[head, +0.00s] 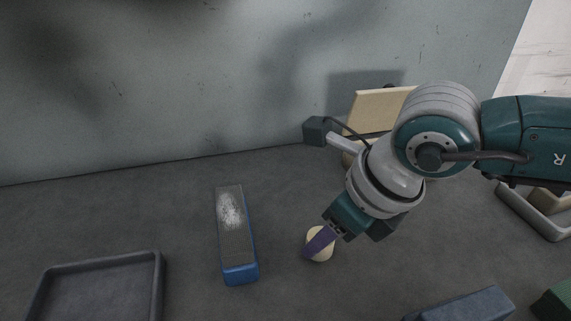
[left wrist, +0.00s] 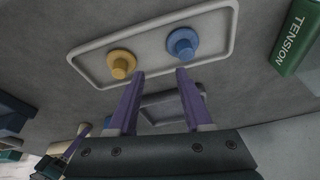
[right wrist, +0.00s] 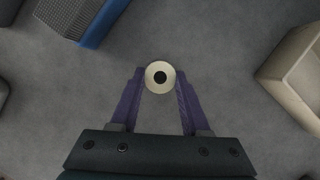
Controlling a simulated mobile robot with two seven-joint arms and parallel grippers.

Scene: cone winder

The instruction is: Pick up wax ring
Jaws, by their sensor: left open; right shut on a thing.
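The wax ring (right wrist: 151,67) is a cream ring with a dark centre hole. In the right wrist view it sits between the fingertips of my right gripper (right wrist: 160,78), which is shut on it. In the head view the ring (head: 322,252) shows partly behind the purple finger of my right gripper (head: 312,245), low over or on the dark table; I cannot tell whether it touches the table. My left gripper (left wrist: 160,75) is open and empty in the left wrist view and is not in the head view.
A blue-sided block with a worn grey top (head: 236,237) lies left of the ring. A dark tray (head: 158,285) is front left. A beige box (head: 378,108) stands behind my right arm. A pale tray (left wrist: 92,77) holds yellow and blue pegs, near a green TENSION block (left wrist: 297,38).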

